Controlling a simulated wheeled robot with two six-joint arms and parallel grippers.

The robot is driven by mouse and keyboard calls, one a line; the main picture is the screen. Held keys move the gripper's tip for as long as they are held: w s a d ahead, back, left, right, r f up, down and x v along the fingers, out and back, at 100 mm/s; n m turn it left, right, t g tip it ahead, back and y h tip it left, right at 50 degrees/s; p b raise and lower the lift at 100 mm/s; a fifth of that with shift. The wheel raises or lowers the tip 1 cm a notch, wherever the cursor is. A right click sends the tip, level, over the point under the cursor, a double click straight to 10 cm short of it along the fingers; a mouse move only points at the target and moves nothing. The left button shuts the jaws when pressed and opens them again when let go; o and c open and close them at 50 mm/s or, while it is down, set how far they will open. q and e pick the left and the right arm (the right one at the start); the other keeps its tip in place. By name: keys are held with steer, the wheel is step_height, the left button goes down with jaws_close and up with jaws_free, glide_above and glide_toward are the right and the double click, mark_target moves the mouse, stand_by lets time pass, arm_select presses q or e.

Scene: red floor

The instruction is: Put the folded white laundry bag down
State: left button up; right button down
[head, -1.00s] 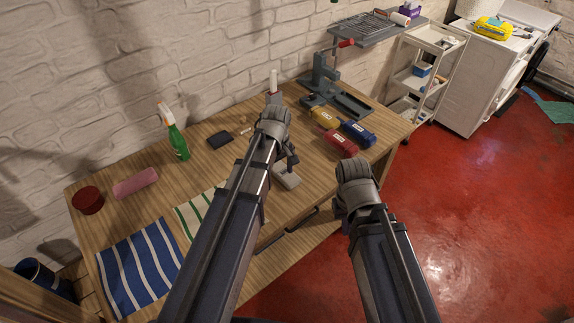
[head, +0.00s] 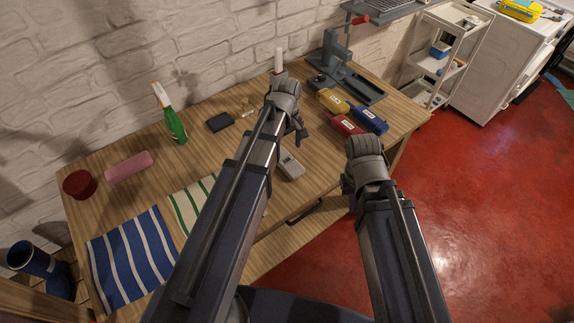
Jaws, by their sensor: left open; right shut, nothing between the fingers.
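I cannot make out a folded white laundry bag for certain. A small pale grey-white flat object (head: 290,166) lies on the wooden table (head: 232,152), just right of my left forearm; I cannot tell what it is. My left gripper (head: 300,130) is open above the table, beyond that pale object, with nothing seen in it. My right gripper (head: 352,184) is shut and empty, over the table's front edge; its fingers are mostly hidden behind its wrist.
A blue striped cloth (head: 137,256), a green striped cloth (head: 194,200), a pink roll (head: 130,167), a red round container (head: 80,184), a spray bottle (head: 171,117), a black wallet-like object (head: 220,122) and coloured bottles (head: 369,119) occupy the table. A grey press (head: 338,65) stands behind.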

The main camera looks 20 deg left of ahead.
mark_target(287, 160)
arm_select(q)
steer(key=shift+f, duration=0.1)
step_height(287, 160, down, 5)
steer(key=b, duration=0.5)
steer(key=shift+s+d+f, duration=0.1)
steer(key=shift+s, duration=0.05)
steer(key=c, duration=1.5)
steer(key=shift+r, duration=0.25)
step_height(287, 160, up, 10)
steer(key=p, duration=1)
steer(key=shift+f, duration=0.1)
